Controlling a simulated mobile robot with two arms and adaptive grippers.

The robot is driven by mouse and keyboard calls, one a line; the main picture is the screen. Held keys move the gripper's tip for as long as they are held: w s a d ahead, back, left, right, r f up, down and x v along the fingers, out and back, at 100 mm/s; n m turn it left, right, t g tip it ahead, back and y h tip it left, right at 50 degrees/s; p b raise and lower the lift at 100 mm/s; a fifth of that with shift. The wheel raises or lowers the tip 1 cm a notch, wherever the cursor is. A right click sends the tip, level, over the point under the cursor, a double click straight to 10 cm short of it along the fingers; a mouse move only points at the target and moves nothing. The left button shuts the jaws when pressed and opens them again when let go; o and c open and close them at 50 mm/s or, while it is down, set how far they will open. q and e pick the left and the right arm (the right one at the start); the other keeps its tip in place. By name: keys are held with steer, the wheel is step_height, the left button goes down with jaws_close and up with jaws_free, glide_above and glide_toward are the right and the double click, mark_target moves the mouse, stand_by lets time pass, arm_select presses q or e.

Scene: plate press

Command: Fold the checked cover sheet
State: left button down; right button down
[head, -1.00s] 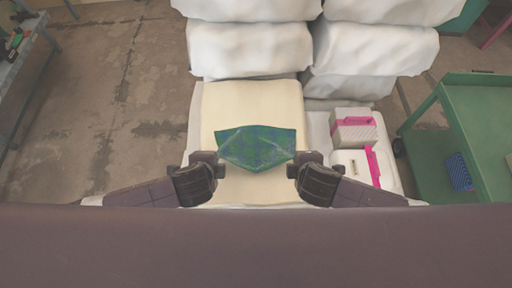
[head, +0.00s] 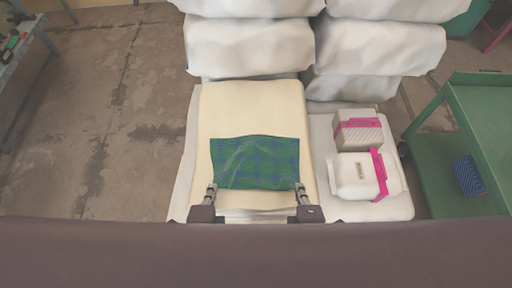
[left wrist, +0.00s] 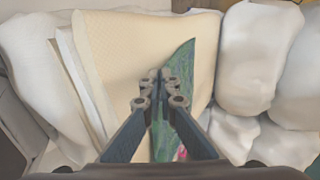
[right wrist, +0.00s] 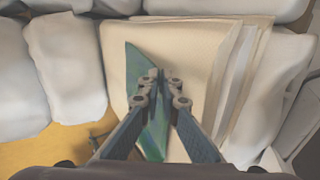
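The checked cover sheet (head: 256,163) is green and blue. It lies spread, with a few wrinkles, over the near half of a cream padded stack (head: 250,110). My left gripper (head: 211,188) is at its near left corner and my right gripper (head: 299,187) at its near right corner. In the left wrist view, the left fingertips (left wrist: 161,76) are together on the sheet's edge (left wrist: 183,65). In the right wrist view, the right fingertips (right wrist: 158,76) are likewise together on the sheet (right wrist: 134,65). The corners between the fingertips are mostly hidden.
A box with a pink strap (head: 358,130) and a white case with a pink band (head: 357,176) stand right of the stack. Large white sacks (head: 250,45) are piled behind it. A green cart (head: 480,110) is at the right. Open floor (head: 110,120) lies left.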

arm_select(q)
steer(key=c, duration=1.9)
jaws_free()
arm_select(e)
steer(key=c, duration=1.9)
jaws_free()
